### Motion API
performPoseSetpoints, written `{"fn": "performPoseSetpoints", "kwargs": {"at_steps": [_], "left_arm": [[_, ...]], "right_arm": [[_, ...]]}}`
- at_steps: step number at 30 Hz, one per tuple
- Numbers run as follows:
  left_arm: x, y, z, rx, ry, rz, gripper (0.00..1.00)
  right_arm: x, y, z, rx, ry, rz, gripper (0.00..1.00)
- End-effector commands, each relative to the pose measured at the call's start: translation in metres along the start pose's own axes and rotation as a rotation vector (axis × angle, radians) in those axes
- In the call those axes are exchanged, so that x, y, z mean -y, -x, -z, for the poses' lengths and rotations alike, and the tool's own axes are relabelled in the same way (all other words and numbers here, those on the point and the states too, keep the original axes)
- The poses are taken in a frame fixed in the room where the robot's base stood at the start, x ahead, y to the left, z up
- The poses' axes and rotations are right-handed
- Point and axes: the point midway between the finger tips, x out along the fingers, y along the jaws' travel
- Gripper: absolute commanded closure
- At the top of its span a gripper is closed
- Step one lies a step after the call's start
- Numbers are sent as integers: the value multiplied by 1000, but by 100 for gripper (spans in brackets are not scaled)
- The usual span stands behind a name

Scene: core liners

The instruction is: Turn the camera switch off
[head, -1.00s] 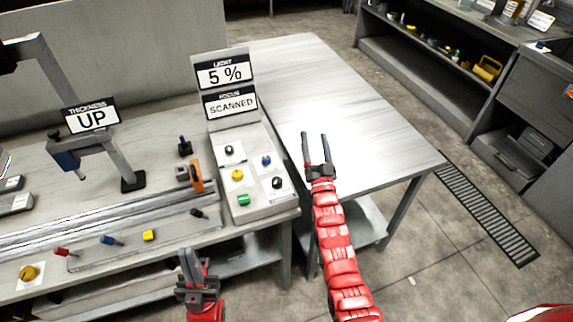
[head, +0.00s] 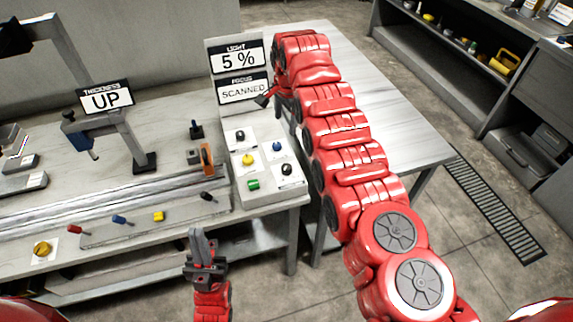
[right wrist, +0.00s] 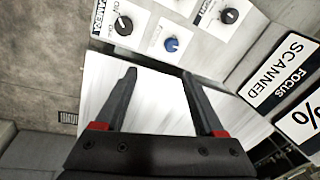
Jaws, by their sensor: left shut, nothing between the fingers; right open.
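The camera switch is a black knob (right wrist: 123,25) on a white plate labelled CAMERA in the right wrist view, with small ON/OFF marks beside it; I cannot tell its setting. In the head view it is the lower right black knob (head: 286,170) on the grey control panel (head: 272,196). My right gripper (right wrist: 158,74) is open and empty, its fingers apart from the knobs. In the head view only a dark part of it (head: 264,99) shows by the FOCUS sign, the rest hidden by my red arm. My left gripper (head: 198,234) is shut and empty before the bench.
Close to the camera switch are a blue knob (head: 276,146), another black knob (head: 240,135), a yellow knob (head: 248,160) and a green knob (head: 253,184). The LIGHT and FOCUS signs (head: 240,88) stand behind. The pale table (head: 400,130) to the right is clear.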

Motion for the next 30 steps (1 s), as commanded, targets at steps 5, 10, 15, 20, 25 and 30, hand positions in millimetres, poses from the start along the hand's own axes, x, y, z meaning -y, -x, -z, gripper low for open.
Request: {"fn": "performPoseSetpoints", "kwargs": {"at_steps": [5, 10, 15, 20, 25, 30], "left_arm": [[0, 0, 0, 0, 0, 0, 100], [0, 11, -2, 0, 0, 0, 100], [-2, 40, -7, 0, 0, 0, 100], [-2, 50, -8, 0, 0, 0, 100], [-2, 40, -7, 0, 0, 0, 100], [-1, 29, -5, 0, 0, 0, 100]], "right_arm": [[-31, 44, -24, 60, -59, -157, 29], [-40, 40, -29, 70, -71, -191, 29], [-45, 12, -30, 70, -71, -189, 29], [-50, -10, -29, 68, -72, -188, 29], [-52, -31, -33, 69, -70, -185, 29], [-60, -66, -37, 72, -69, -189, 29]]}}
